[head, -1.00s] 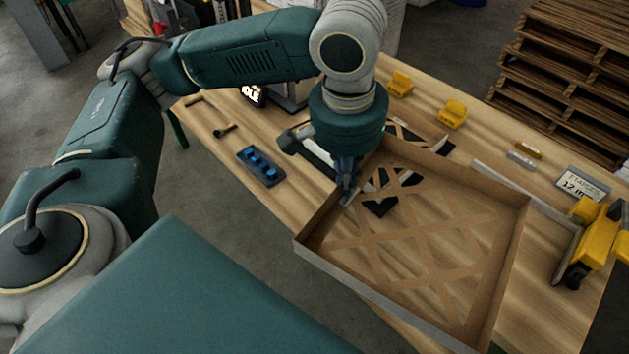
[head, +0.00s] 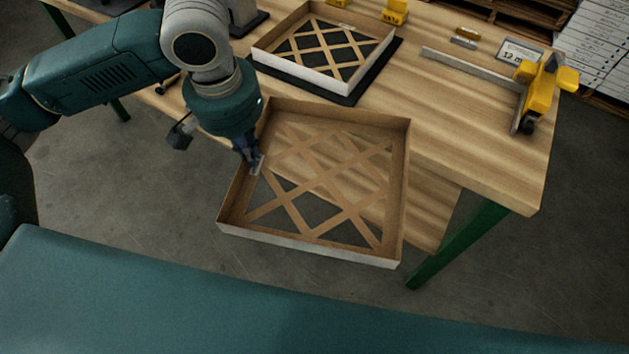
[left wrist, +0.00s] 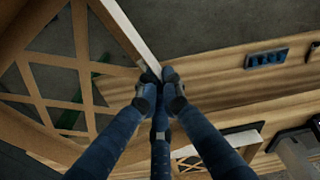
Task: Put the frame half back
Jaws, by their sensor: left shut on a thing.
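A brown cardboard frame half (head: 310,246) with white outer sides and a crossed lattice is held level, partly over the table's near edge and partly over the floor. My left gripper (head: 256,164) is shut on its left wall. In the left wrist view, the fingertips (left wrist: 161,77) pinch the white-edged wall of the frame half (left wrist: 126,32). A second, similar frame half (head: 305,72) lies on a black mat (head: 381,75) farther back on the table. My right gripper is not in view.
A yellow clamp (head: 540,92) with a long metal bar lies at the table's right (head: 500,150). Yellow blocks (head: 395,12) and a small sign (head: 519,51) stand at the back. A blue tray (left wrist: 266,57) shows in the left wrist view. Bare wood lies right of the mat.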

